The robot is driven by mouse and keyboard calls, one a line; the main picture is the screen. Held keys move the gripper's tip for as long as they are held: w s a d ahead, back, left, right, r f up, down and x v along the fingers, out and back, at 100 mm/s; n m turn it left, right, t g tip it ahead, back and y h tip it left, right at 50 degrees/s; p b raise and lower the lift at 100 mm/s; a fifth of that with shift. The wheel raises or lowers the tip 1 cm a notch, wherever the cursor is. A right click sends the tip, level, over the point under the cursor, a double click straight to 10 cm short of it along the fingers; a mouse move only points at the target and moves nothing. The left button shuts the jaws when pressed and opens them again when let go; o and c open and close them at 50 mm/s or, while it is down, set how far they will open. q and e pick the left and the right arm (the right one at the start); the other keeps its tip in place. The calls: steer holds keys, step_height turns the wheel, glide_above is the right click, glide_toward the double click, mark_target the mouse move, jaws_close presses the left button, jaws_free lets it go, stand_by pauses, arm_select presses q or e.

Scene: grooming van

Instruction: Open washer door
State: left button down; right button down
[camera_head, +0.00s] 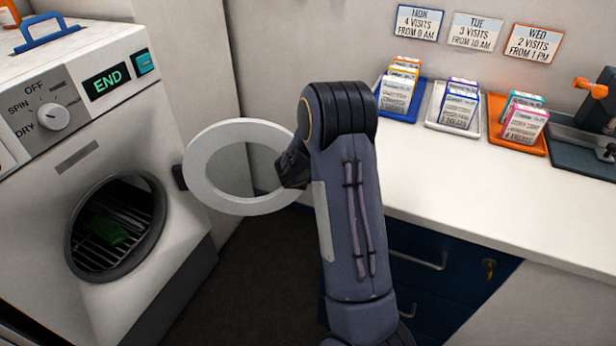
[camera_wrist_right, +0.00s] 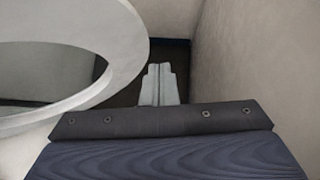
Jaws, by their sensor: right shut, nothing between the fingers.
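The white washer (camera_head: 185,235) stands at the left. Its panel display reads END. Its round white door (camera_head: 202,193) is swung wide open to the right, hinged at the right of the dark round opening (camera_head: 155,215). A green item (camera_head: 108,231) lies inside on a dark rack. My right arm reaches in, with its gripper end (camera_head: 290,166) at the door's right rim; the fingers are hidden in the head view. In the right wrist view my right gripper (camera_wrist_right: 160,82) is shut and empty, beside the door ring (camera_wrist_right: 128,65). I cannot tell whether they touch. My left gripper is out of view.
A white counter (camera_head: 450,195) on the right holds blue, white and orange trays (camera_head: 518,142) with cards. Dark blue drawers (camera_head: 430,255) are below it. A wall stands close behind the door. Dark floor (camera_head: 255,275) is free between washer and drawers.

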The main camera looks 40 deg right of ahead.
steer(key=shift+a, duration=0.1)
steer(key=p+v, duration=0.1)
steer(key=v, duration=0.6)
steer(key=shift+a+r, duration=0.15)
steer(key=shift+r, duration=0.15)
steer(key=shift+s, duration=0.2)
